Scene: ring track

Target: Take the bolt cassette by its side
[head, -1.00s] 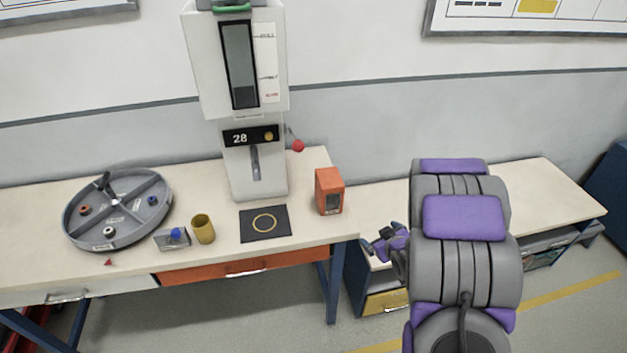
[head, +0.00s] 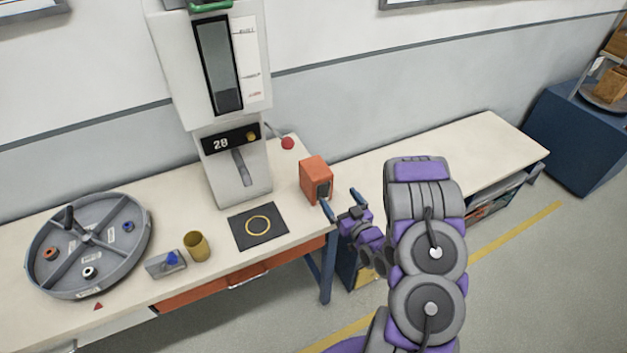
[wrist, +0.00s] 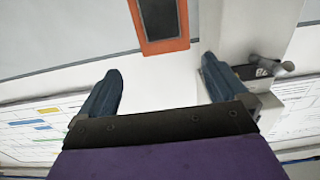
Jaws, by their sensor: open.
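The bolt cassette appears to be the orange box (head: 315,178) with a dark front recess, standing upright on the table right of the dispenser. My gripper (head: 342,204) is open and empty, just to the right and front of the box in the head view. In the wrist view the orange box (wrist: 166,46) shows at the top centre, ahead of my open gripper (wrist: 162,68). It lies beyond the fingertips, apart from them, and its upper part is cut off by the frame edge.
The tall white dispenser (head: 240,182), reading 28, stands left of the box with a red-knobbed lever (head: 287,143). A black mat (head: 240,239), a yellow cup (head: 197,247) and a round divided tray (head: 60,282) lie further left. A lower bench (head: 460,150) extends right.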

